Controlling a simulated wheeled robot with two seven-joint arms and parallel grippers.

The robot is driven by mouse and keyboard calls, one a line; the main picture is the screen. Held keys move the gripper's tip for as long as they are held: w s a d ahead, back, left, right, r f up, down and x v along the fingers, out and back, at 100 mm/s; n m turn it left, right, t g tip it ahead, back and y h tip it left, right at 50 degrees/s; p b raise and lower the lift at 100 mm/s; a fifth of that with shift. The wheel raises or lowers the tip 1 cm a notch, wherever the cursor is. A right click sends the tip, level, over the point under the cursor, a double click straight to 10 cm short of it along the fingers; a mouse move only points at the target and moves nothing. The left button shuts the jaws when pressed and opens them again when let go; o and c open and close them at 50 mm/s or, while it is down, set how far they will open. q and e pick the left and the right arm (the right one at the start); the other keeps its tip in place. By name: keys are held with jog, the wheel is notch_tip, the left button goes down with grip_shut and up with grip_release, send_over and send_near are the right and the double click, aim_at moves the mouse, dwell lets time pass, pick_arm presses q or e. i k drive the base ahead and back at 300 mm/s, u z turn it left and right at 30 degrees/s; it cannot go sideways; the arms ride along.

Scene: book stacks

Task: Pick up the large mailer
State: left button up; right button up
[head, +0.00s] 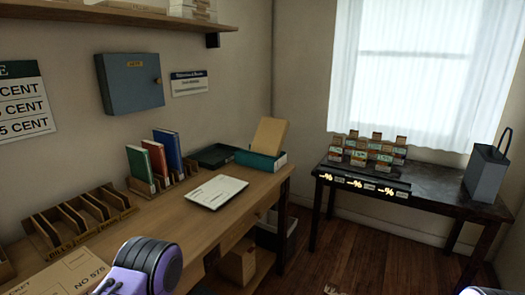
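A tan, padded-looking envelope (269,135), which looks like the large mailer, stands tilted in a teal open box (262,159) at the far right end of the wooden desk. Its lower part is hidden by the box wall. Part of my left arm, purple and black, shows at the bottom left in front of the desk, well apart from the envelope. A sliver of my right arm shows at the bottom right edge. Neither gripper's fingers are in view.
The desk (160,219) carries a white printed sheet or pad (216,192), upright books (168,150), a wooden sorter (84,218), a dark tray (217,155) and a cardboard packet (62,274). A dark side table (433,187) stands under the window. Open floor (350,245) lies between.

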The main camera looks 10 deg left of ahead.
aim_at(270, 136)
jog(key=z, duration=1)
jog(key=i, duration=1.85)
jog(key=u, duration=0.8)
